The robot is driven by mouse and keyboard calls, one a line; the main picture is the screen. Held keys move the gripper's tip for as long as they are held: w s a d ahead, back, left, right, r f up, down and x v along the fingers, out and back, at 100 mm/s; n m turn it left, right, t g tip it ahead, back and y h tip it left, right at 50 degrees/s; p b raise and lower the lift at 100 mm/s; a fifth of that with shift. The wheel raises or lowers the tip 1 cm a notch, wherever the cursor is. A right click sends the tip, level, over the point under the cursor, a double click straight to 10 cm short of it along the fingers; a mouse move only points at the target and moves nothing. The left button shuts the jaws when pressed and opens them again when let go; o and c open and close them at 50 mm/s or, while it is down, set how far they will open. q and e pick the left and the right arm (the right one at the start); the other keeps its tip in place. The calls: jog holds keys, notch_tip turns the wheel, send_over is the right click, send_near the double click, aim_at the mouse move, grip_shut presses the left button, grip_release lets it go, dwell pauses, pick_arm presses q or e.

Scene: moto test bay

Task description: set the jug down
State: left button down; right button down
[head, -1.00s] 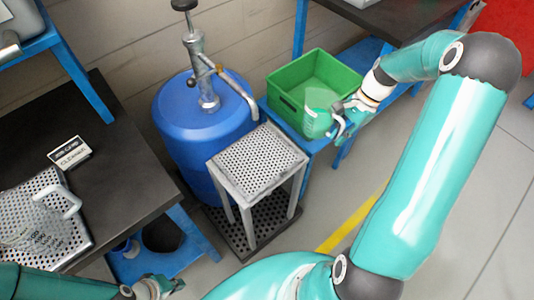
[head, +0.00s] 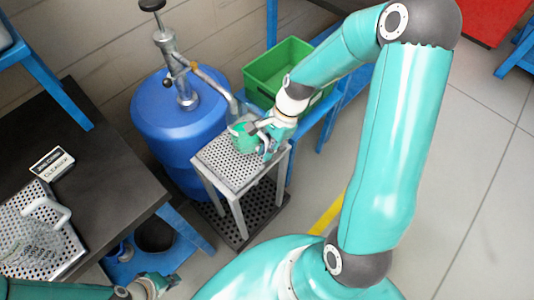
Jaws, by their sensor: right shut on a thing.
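A pale green see-through jug (head: 242,139) is over the perforated top of a small metal stand (head: 213,165). It looks upright; I cannot tell whether its base touches the top. My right gripper (head: 262,136) is shut on it from the right side, and its fingers hide part of the jug. My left gripper (head: 163,283) is low at the bottom left edge, away from the jug; its jaws are too small to read.
A blue drum (head: 178,130) with a hand pump (head: 184,88) stands behind the stand, its spout pipe reaching close to the jug. A green crate (head: 277,72) is behind my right gripper. A dark bench (head: 110,190) at left holds a perforated tray (head: 72,245) and a cleaner sign (head: 52,163).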

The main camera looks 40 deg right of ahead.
jog(key=shift+f, duration=1.5)
jog(key=c, duration=1.7)
grip_release()
jog(key=shift+f, duration=0.1)
jog(key=o, duration=0.5)
